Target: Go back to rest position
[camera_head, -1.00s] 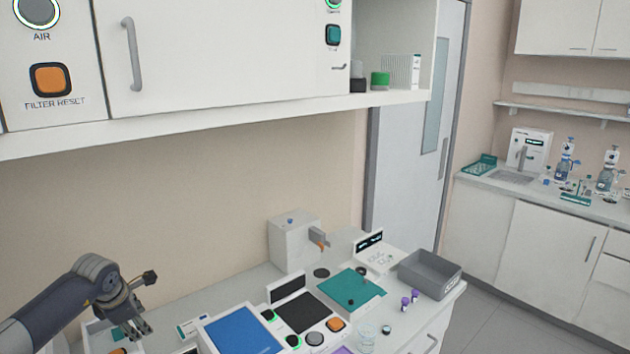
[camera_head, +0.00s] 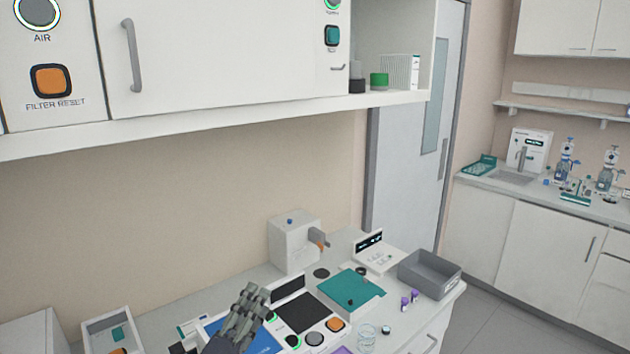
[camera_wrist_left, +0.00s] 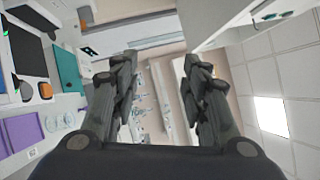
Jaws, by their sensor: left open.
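My left gripper (camera_head: 250,299) is in the lower middle of the head view, pointing up, in front of the blue pad (camera_head: 215,325) and hiding part of it. In the left wrist view its two fingers (camera_wrist_left: 160,75) stand apart with nothing between them, so it is open and empty. My right gripper is in neither view.
The bench holds a dark panel (camera_head: 308,313), a teal board (camera_head: 350,290), a grey bin (camera_head: 430,274), purple-capped tubes (camera_head: 405,301) and a white dispenser box (camera_head: 293,247). A white tray (camera_head: 108,327) stands at left. A wall cabinet (camera_head: 220,60) overhangs the bench.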

